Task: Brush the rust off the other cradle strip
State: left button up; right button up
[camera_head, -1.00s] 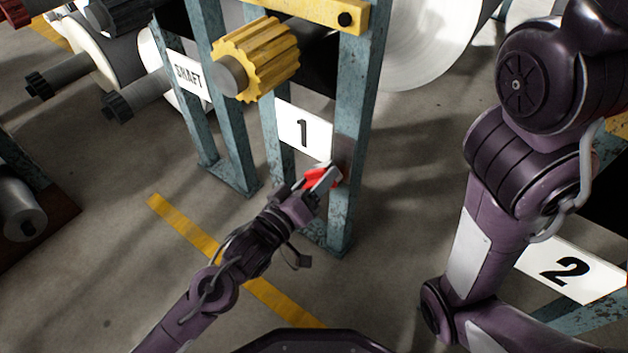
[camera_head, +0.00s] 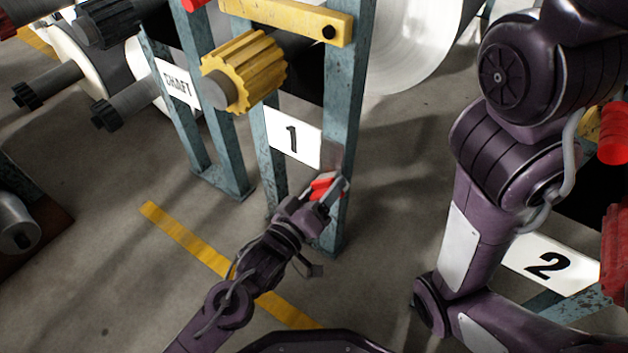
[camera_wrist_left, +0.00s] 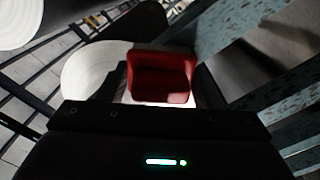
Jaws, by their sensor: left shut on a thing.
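My left gripper (camera_head: 326,190) is shut on a red brush (camera_head: 322,183), at the teal upright post (camera_head: 345,130) beside the sign marked 1. I cannot tell whether the brush touches the post. In the left wrist view the red brush (camera_wrist_left: 162,78) sits between the dark fingers, and its far side is hidden. A darker, brownish patch (camera_head: 333,154) shows on the post just above the brush. I cannot make out which surface is the cradle strip. My right arm fills the right side of the head view, but its gripper is out of view.
A yellow toothed wheel (camera_head: 245,72) on a shaft and a yellow bar (camera_head: 288,18) stand above sign 1 (camera_head: 292,138). Sign 2 (camera_head: 552,263) is at the right. Large rolls (camera_head: 415,45) lie behind. A yellow floor line (camera_head: 185,238) crosses open floor.

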pick_arm(q)
jog(key=shift+s+d, duration=0.2)
jog(key=shift+d, duration=0.05)
jog(key=shift+w+r+p, duration=0.1)
jog(key=shift+w+p, duration=0.05)
jog(key=shift+p, duration=0.4)
jog(key=shift+w+a+r+p, duration=0.15)
jog(key=shift+w+a+p, duration=0.55)
jog(key=shift+w+a, duration=0.7)
jog(key=shift+a, duration=0.2)
jog(key=shift+c, duration=0.7)
jog(key=p+v, duration=0.4)
jog(key=v, duration=0.2)
jog(key=shift+d+f+p, duration=0.15)
jog(key=shift+f+p, duration=0.1)
jog(key=shift+p, duration=0.05)
